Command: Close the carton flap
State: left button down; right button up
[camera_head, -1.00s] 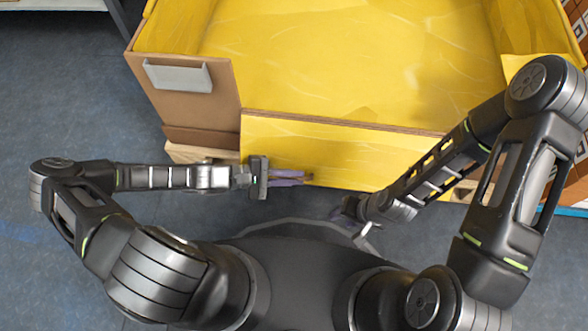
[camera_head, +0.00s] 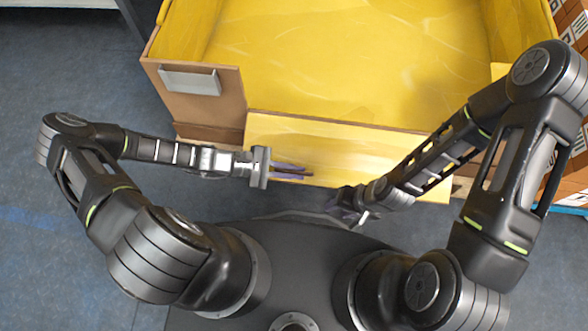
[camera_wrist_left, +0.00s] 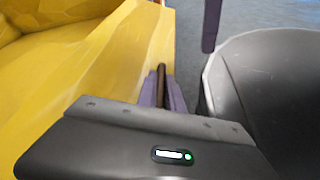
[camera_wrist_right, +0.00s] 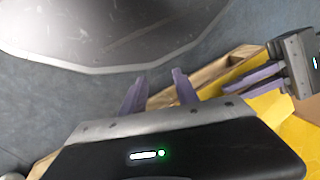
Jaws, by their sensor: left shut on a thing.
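The open-topped carton (camera_head: 195,105) is brown outside and yellow inside. Its front flap (camera_head: 350,152) hangs outward and down from the front edge, yellow side up. My left gripper (camera_head: 298,172) is at the left part of the flap's outer edge. My right gripper (camera_head: 338,200) is below the flap's outer edge, near my body. In the right wrist view its two fingers (camera_wrist_right: 158,92) are apart with nothing between them.
A grey plate (camera_head: 190,80) is on the carton's front left panel. Stacked brown boxes (camera_head: 572,150) stand at the right, close to my right arm. The floor on the left (camera_head: 60,230) is clear.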

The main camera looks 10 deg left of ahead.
aim_at(269, 178)
pick_arm(q)
jog(key=c, duration=1.5)
grip_release()
jog(key=p+v, duration=0.1)
jog(key=v, duration=0.6)
jog(key=shift+a, duration=0.1)
jog(key=shift+s+a+r, duration=0.1)
jog(key=shift+a, duration=0.25)
